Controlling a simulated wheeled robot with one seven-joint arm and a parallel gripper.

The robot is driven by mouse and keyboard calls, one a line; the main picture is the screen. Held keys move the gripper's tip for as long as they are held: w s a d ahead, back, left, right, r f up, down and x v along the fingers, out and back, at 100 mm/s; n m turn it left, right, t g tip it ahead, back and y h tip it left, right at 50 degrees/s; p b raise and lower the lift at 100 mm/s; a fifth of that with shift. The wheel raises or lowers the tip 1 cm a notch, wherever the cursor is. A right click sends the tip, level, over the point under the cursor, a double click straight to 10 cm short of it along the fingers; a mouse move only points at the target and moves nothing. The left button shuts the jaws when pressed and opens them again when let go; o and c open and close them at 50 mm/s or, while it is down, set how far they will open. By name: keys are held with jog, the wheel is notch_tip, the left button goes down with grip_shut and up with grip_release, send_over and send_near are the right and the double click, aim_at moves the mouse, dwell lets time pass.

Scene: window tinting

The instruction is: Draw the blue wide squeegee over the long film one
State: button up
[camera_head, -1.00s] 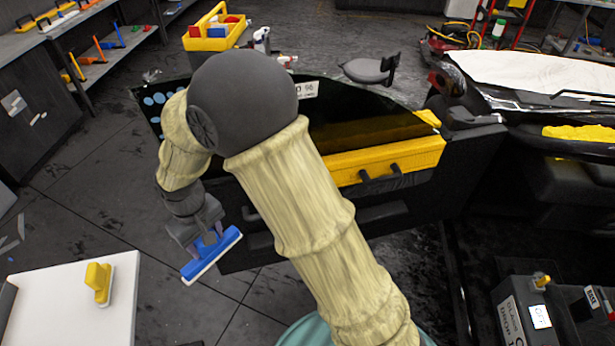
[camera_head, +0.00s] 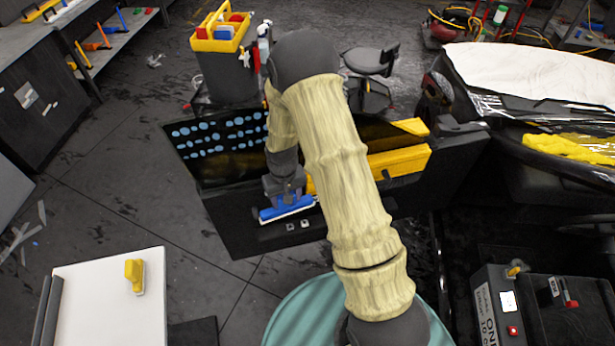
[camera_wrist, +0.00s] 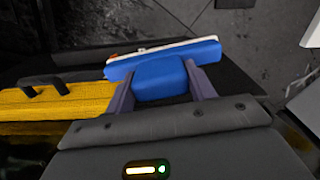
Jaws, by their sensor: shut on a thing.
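The blue wide squeegee (camera_head: 287,208) has a long blue head with a white edge. My gripper (camera_head: 284,188) is shut on it; in the wrist view the two purple-grey fingers (camera_wrist: 158,88) clasp the blue block of the squeegee (camera_wrist: 160,77). The squeegee is in front of the black door panel, below the window glass; I cannot tell whether it touches the panel. The dark window (camera_head: 215,146) shows rows of light-blue spots on its left part. My arm hides the middle of the window. I cannot make out the film's edges.
A yellow strip with handles (camera_head: 400,162) runs along the door. A white-topped table (camera_head: 105,300) holds a yellow tool (camera_head: 134,275) at the lower left. A yellow caddy (camera_head: 220,32) and a stool (camera_head: 370,60) stand behind. Floor at left is mostly clear.

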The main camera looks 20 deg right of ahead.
aim_at(305, 202)
jog(key=shift+m, duration=0.7)
jog(key=d+p, duration=0.1)
jog(key=d, duration=0.1)
jog(key=d+r+p, duration=0.1)
jog(key=d+p, duration=0.1)
jog(key=d, duration=0.1)
jog(key=shift+s+d+r+p, duration=0.2)
jog(key=shift+d+r+p, duration=0.1)
jog(key=shift+r+p, duration=0.05)
jog(key=shift+d+f, duration=0.2)
jog(key=shift+d, duration=0.2)
notch_tip(305, 202, down, 18)
jog(key=b, duration=1.7)
jog(key=shift+b, duration=0.4)
